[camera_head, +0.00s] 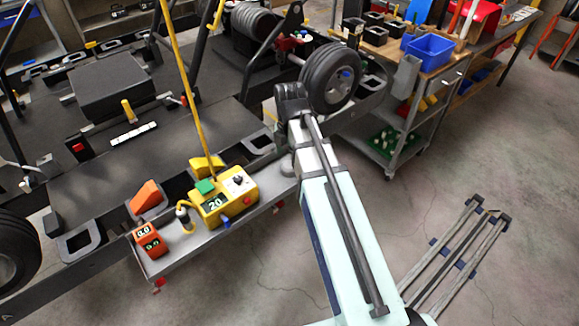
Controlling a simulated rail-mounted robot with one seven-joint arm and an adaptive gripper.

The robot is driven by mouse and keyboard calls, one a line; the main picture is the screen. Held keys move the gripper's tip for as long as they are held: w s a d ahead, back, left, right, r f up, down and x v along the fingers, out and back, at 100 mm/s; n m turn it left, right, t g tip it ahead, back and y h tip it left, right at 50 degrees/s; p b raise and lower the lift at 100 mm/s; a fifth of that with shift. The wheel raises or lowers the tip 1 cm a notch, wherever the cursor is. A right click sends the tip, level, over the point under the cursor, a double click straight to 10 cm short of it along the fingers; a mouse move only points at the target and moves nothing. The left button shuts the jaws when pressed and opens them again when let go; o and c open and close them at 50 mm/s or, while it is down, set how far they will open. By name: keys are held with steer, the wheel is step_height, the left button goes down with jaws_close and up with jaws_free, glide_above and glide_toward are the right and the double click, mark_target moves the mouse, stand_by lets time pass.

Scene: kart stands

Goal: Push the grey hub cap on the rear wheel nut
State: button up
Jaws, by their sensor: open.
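The rear wheel (318,80) is a black tyre on the kart at upper centre. A small blue part (346,73) shows at its hub; I cannot make out the nut. My arm reaches up from the bottom, and my gripper (291,98) is a dark shape at its far end, just left of the tyre. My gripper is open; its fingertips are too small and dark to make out. I cannot tell whether it touches the tyre. I cannot pick out the grey hub cap for certain. A rounded grey piece (287,164) beside my arm is partly hidden.
A grey tray (185,256) along the kart's side holds a yellow box (228,197) with a display and an orange device (149,239). A yellow pole rises behind them. A trolley (400,140) with a blue bin (429,52) stands at right. The floor at lower right is mostly open.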

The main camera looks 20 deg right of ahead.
mark_target(290, 164)
steer(key=shift+f+p, duration=0.45)
steer(key=shift+f, duration=1.65)
steer(key=c, duration=1)
